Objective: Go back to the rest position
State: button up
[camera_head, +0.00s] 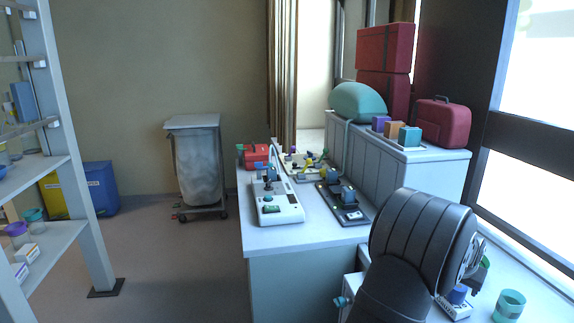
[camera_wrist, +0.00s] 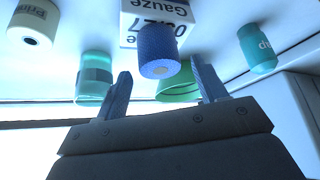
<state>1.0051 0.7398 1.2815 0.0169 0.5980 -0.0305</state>
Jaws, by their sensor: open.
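In the wrist view my gripper (camera_wrist: 165,86) is open, its two blue fingers spread apart. A blue roll (camera_wrist: 157,52) shows beyond the gap between the fingers, and nothing is clamped between them. A white gauze box (camera_wrist: 132,32) is behind the roll. In the head view my dark arm fills the lower right over the white counter, and it hides most of my gripper.
In the head view a teal cup (camera_head: 509,306) stands by my arm. Devices crowd the white worktop (camera_head: 300,238).

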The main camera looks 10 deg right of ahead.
jog(key=shift+x, duration=0.85)
jog(key=shift+a+r, duration=0.1)
jog(key=shift+r, duration=1.5)
jog(key=shift+s+f, duration=0.1)
jog(key=shift+f, duration=0.05)
